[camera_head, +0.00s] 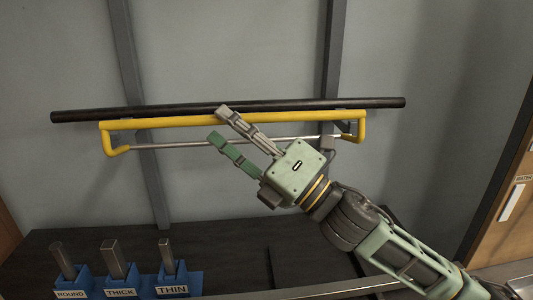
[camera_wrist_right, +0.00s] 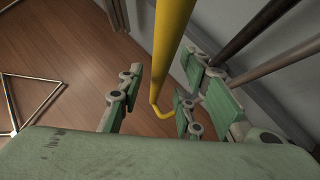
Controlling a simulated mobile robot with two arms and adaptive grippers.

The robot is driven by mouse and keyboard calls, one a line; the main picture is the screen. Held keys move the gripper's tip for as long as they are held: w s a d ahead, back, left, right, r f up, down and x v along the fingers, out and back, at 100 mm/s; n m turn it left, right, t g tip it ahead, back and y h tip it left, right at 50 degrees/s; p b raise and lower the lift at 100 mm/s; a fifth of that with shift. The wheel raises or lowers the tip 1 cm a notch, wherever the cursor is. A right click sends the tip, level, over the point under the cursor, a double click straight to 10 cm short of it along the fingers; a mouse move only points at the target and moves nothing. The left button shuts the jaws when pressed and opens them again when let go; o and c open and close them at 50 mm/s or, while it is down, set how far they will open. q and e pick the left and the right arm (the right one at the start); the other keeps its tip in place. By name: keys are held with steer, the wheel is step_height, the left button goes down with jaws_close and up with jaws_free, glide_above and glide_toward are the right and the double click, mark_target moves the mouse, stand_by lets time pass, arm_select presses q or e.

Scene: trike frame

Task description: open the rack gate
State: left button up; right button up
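The rack gate is a yellow bar (camera_head: 290,118) with bent ends, level on the wall rack just below a dark rail (camera_head: 340,103). My right gripper (camera_head: 219,124) reaches up to it from the lower right, near the bar's middle. In the right wrist view, the yellow bar (camera_wrist_right: 171,40) passes between the spread fingers of this gripper (camera_wrist_right: 160,97). Gaps show on both sides of the bar, so the fingers are open around it and not clamped. My left gripper is in neither view.
A thin metal rod (camera_head: 180,144) runs below the yellow bar. Blue holders labelled ROUND (camera_head: 70,294), THICK (camera_head: 121,292) and THIN (camera_head: 172,289) with metal bars stand on the dark bench at lower left. A wooden panel (camera_head: 514,240) stands at right. The wall above the rail is clear.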

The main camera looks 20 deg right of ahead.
steer(key=v, duration=1)
steer(key=shift+s, duration=0.15)
steer(key=shift+f, duration=0.15)
